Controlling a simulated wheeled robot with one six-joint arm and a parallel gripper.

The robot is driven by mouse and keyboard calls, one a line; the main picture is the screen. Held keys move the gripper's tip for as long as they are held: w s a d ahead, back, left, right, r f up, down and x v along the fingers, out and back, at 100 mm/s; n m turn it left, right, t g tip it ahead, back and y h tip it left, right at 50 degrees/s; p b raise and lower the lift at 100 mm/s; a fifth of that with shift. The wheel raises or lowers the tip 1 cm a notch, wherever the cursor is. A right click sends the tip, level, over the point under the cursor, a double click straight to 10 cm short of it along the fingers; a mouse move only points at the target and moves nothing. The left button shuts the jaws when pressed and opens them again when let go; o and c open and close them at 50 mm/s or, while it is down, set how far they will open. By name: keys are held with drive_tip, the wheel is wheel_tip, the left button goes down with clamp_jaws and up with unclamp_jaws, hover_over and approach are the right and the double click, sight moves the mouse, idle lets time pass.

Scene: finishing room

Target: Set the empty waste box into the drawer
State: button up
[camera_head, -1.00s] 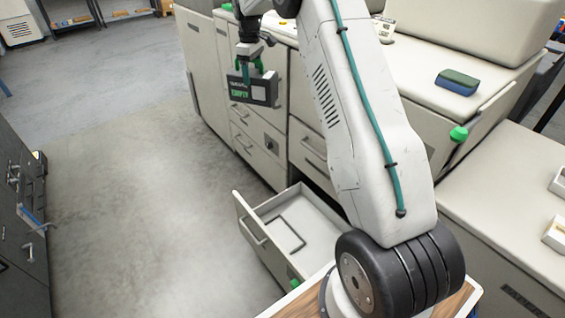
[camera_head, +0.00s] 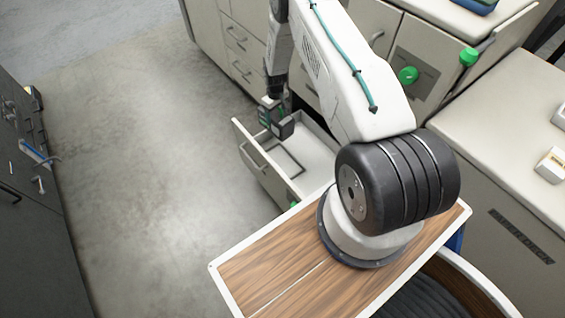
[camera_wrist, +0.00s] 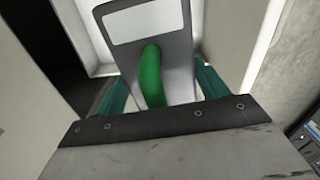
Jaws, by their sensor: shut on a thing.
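The waste box (camera_head: 284,128) is a small dark grey box. In the wrist view its grey top (camera_wrist: 180,50) shows a pale label and a green handle (camera_wrist: 151,75). My gripper (camera_head: 272,107) is shut on it, with a green finger on each side of the box in the wrist view. The box hangs over the open drawer (camera_head: 318,158), near its far end. I cannot tell whether its base touches the drawer floor. The drawer is light grey inside, with a dark rectangular outline (camera_head: 290,160) on its floor.
The drawer sticks out of a beige machine (camera_head: 385,25) with green knobs (camera_head: 408,75). A beige counter (camera_head: 500,150) stands at the right. A dark cabinet (camera_head: 25,220) with tools stands at the left. The concrete floor (camera_head: 140,180) between is clear.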

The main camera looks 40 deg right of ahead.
sight(283, 137)
drive_tip(key=shift+m, duration=0.6)
drive_tip(key=s+f, duration=0.2)
drive_tip(key=f, duration=0.1)
drive_tip(key=s+a+f, duration=0.1)
drive_tip(key=s+f, duration=0.1)
drive_tip(key=f, duration=0.1)
drive_tip(key=s+f, duration=0.2)
drive_tip(key=f, duration=0.1)
drive_tip(key=shift+s+a+f, duration=0.15)
drive_tip(key=shift+s+f, duration=0.1)
drive_tip(key=shift+s, duration=0.15)
wheel_tip(283, 137, down, 10)
drive_tip(key=shift+r, duration=0.2)
drive_tip(key=shift+f, duration=0.25)
drive_tip(key=o, duration=1.4)
drive_tip(key=shift+o, duration=0.2)
